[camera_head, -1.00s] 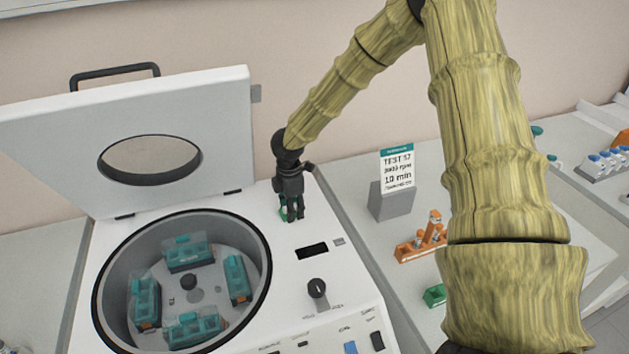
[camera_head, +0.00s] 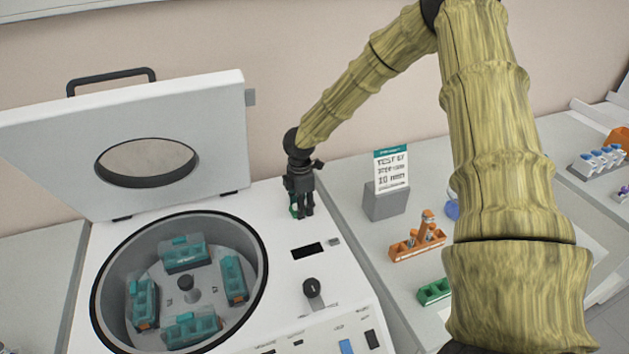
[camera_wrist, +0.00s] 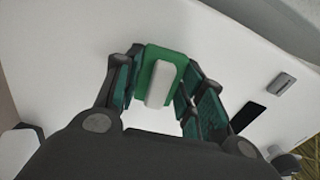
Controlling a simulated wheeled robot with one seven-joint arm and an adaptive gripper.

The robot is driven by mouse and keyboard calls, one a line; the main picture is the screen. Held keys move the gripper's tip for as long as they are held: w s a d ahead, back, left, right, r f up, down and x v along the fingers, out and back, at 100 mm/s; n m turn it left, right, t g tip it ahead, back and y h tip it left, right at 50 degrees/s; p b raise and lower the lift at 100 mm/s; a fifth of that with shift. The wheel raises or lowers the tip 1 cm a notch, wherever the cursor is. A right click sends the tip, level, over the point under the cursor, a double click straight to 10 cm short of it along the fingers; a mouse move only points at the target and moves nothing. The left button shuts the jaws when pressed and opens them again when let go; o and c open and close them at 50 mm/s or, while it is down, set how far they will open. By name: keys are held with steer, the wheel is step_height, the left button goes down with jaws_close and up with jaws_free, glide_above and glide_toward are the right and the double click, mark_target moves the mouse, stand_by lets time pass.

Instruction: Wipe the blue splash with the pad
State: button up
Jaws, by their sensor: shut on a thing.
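My gripper (camera_head: 301,208) is over the white top of the centrifuge, right of its open bowl. In the wrist view, my gripper (camera_wrist: 160,92) is shut on the pad (camera_wrist: 173,60), which is green with a white grip block between the fingers. Only a small green part of the pad (camera_head: 294,211) shows in the head view. I cannot tell whether it touches the white top. A rounded blue patch (camera_head: 452,210) shows at the edge of my arm on the right bench; it may be the blue splash, and my arm hides part of it.
The centrifuge lid (camera_head: 60,150) stands open. Its bowl rim (camera_head: 262,250) surrounds several teal tube holders. A knob (camera_head: 312,288) sits in front of my gripper. On the right bench are a sign stand (camera_head: 385,205), an orange rack (camera_head: 418,248) with tubes and a green rack (camera_head: 434,291).

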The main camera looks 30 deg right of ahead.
steer(key=shift+s+d+p, duration=0.15)
steer(key=shift+d, duration=0.65)
steer(key=shift+s+d+p, duration=0.15)
steer(key=shift+d, duration=0.6)
steer(key=shift+d+r+p, duration=0.1)
steer(key=shift+r+p, duration=0.2)
step_height(320, 180, up, 2)
step_height(320, 180, up, 2)
steer(key=shift+r+p, duration=0.1)
steer(key=shift+p, duration=0.8)
step_height(320, 180, up, 4)
steer(key=shift+s+f+p, duration=0.1)
steer(key=shift+f+p, duration=0.15)
steer(key=shift+p, duration=0.75)
steer(key=shift+f, duration=0.1)
